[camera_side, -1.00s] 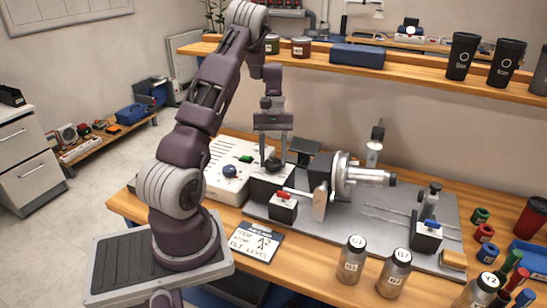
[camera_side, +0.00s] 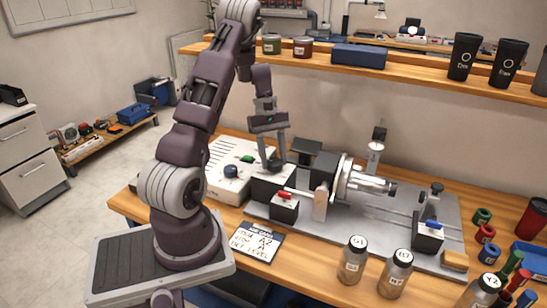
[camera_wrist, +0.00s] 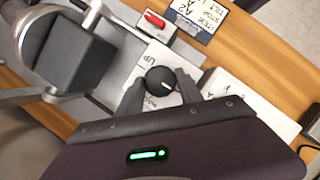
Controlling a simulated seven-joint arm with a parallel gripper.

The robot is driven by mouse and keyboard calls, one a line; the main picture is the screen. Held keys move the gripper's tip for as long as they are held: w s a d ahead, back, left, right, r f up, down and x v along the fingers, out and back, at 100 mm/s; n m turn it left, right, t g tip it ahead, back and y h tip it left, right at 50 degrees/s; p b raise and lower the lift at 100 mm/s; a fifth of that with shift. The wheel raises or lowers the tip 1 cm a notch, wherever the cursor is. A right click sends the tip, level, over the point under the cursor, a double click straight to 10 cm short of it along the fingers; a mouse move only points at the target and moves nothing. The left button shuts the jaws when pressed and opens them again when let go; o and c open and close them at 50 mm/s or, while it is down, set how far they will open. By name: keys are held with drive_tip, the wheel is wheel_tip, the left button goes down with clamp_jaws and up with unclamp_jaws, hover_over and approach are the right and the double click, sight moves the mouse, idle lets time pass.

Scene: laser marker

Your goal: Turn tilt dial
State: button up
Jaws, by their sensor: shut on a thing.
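The tilt dial (camera_wrist: 160,81) is a round black knob with a white pointer line, on a white-topped box with lettering beside it. In the wrist view my gripper (camera_wrist: 160,90) has one finger on each side of the dial, shut on it. The pointer line runs roughly sideways, slightly tilted. In the side view my gripper (camera_side: 274,163) reaches down onto the box (camera_side: 273,183), and its fingers mostly hide the dial.
A red-switched box (camera_side: 285,206) stands just in front of the dial box. The dark machine block with a metal chuck (camera_side: 350,176) is close on the right. Bottles (camera_side: 353,260) stand at the front right.

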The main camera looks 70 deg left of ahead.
drive_tip(key=o, duration=1.3)
drive_tip(key=shift+o, duration=0.2)
drive_tip(key=shift+r, duration=0.1)
drive_tip(key=v, duration=0.7)
wheel_tip(320, 180, up, 7)
